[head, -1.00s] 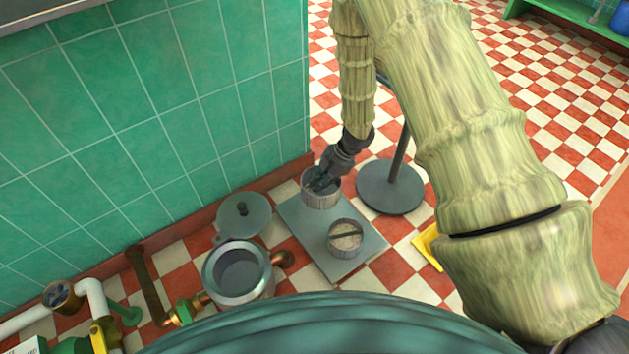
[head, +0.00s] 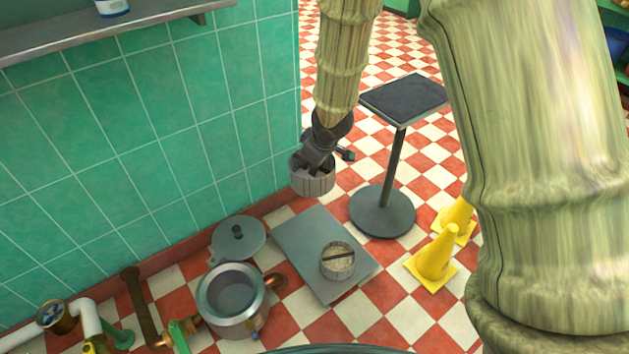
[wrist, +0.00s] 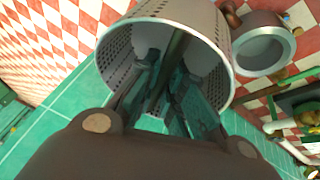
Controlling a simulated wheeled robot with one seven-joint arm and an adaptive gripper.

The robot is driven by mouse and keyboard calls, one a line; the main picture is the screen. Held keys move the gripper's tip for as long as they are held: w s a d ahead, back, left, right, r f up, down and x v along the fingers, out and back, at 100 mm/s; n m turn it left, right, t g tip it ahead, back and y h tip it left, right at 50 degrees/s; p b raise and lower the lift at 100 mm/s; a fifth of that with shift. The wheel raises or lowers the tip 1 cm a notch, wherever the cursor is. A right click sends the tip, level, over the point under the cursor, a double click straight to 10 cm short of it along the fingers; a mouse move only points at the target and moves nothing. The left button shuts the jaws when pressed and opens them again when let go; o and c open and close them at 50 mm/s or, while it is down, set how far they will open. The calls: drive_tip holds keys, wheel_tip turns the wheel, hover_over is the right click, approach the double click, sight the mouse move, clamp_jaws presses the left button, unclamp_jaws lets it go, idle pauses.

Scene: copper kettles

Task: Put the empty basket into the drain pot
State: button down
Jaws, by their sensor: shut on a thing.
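My gripper (head: 314,164) is shut on the empty basket (head: 313,181), a perforated metal cylinder with a bar across its mouth. The basket hangs above the floor, beyond the far corner of the grey slab. In the wrist view the basket (wrist: 112,60) is tilted, and my gripper (wrist: 172,62) reaches inside it onto the bar; the exact contact is partly hidden by the fingers. The drain pot (head: 232,322), open and metal with pipe fittings, stands on the floor at lower left, apart from the basket. It also shows at upper right in the wrist view (wrist: 266,68).
A second basket (head: 337,261) with pale contents sits on the grey slab (head: 310,238). A round lid (head: 239,246) leans by the green wall. A pedestal stand (head: 382,211) and yellow cones (head: 435,258) stand right. Pipes (head: 92,318) lie at lower left.

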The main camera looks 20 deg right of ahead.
wheel_tip(320, 180, up, 7)
drive_tip(key=s+m+h, duration=0.1)
drive_tip(key=m+h, duration=0.1)
drive_tip(key=m, duration=0.2)
drive_tip(key=shift+s+a+f+m, duration=0.15)
drive_tip(key=shift+a+m, duration=0.15)
drive_tip(key=shift+d, duration=0.1)
